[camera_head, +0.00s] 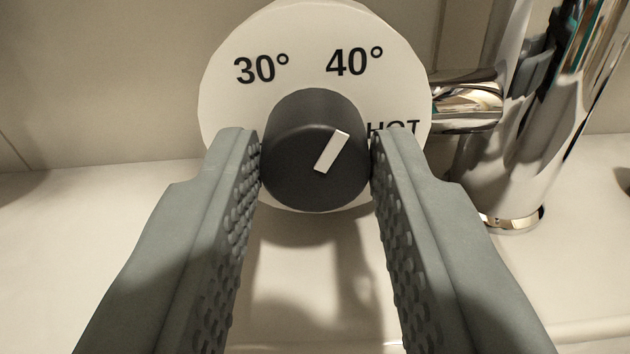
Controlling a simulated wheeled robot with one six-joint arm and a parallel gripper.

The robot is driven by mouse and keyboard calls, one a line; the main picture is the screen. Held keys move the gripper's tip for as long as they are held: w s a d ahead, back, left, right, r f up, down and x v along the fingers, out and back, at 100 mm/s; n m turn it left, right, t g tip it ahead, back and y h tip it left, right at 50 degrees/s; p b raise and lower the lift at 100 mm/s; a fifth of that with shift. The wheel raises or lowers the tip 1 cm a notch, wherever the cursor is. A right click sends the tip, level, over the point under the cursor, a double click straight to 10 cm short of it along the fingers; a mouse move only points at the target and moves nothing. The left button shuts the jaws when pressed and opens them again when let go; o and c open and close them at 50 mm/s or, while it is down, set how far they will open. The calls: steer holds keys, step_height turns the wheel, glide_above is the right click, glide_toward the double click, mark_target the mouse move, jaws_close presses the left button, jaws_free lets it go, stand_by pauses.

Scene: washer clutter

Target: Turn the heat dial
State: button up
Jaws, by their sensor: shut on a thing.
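The heat dial is a dark grey round knob (305,170) in front of a white round plate (305,45) marked 30°, 40° and HOT. A white pointer mark (331,152) on the knob's face slants up and to the right, roughly toward 40°. My gripper (315,158) has one grey, studded finger on each side of the knob and is shut on it. The right finger partly hides the HOT label, and the lower part of the plate is hidden behind the knob and fingers.
A shiny chrome tap (520,110) stands close on the right, with a chrome stub (466,100) reaching toward the plate. A pale tiled wall (90,80) is behind. The light surface (60,250) at left is clear.

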steer(key=o, duration=1)
steer(key=shift+s, duration=0.1)
steer(key=s, duration=0.7)
steer(key=shift+s+a, duration=0.1)
steer(key=shift+s, duration=0.1)
